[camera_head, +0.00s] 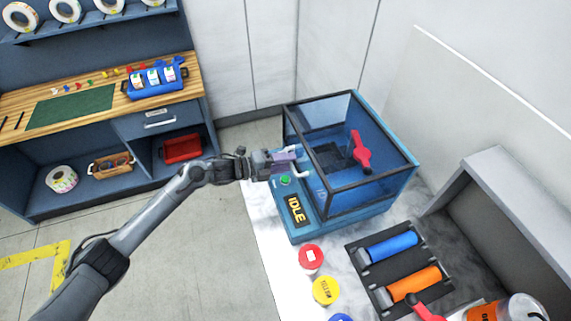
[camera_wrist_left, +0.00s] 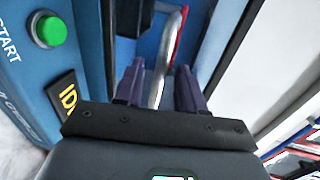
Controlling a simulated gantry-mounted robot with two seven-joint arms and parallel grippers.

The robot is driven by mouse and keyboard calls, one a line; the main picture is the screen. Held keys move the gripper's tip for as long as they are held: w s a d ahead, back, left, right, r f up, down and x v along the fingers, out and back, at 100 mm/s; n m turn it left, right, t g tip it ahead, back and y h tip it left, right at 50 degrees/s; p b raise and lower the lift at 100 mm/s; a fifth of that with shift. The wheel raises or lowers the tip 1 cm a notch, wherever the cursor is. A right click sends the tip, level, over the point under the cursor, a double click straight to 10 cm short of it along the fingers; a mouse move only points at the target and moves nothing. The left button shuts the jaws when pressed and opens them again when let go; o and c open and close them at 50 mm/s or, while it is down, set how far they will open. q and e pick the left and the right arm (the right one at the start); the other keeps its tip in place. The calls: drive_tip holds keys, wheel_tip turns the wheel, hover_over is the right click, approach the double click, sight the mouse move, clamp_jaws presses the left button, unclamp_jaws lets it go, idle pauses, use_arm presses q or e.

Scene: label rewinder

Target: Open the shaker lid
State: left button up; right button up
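The shaker (camera_head: 345,215) is a blue box with a display reading IDLE and a green START button (camera_head: 285,180). Its clear, black-framed lid (camera_head: 372,183) looks closed. A pale curved handle (camera_head: 304,174) is at the shaker's left side. My left gripper (camera_head: 294,160) is beside this handle. In the left wrist view, the handle (camera_wrist_left: 168,45) runs between the two purple fingers, which stand apart with gaps visible on both sides. Whether either finger touches it is unclear. A red clamp-like part (camera_head: 360,150) shows through the lid. My right gripper is not in view.
A black rack with blue and orange rollers (camera_head: 392,247) stands right of the shaker's front. A grey housing (camera_head: 500,200) is at right. A workbench (camera_head: 100,90) with labels stands at left.

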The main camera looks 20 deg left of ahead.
use_arm(q)
drive_tip(key=shift+w, duration=0.1)
drive_tip(key=shift+c, duration=0.3)
clamp_jaws()
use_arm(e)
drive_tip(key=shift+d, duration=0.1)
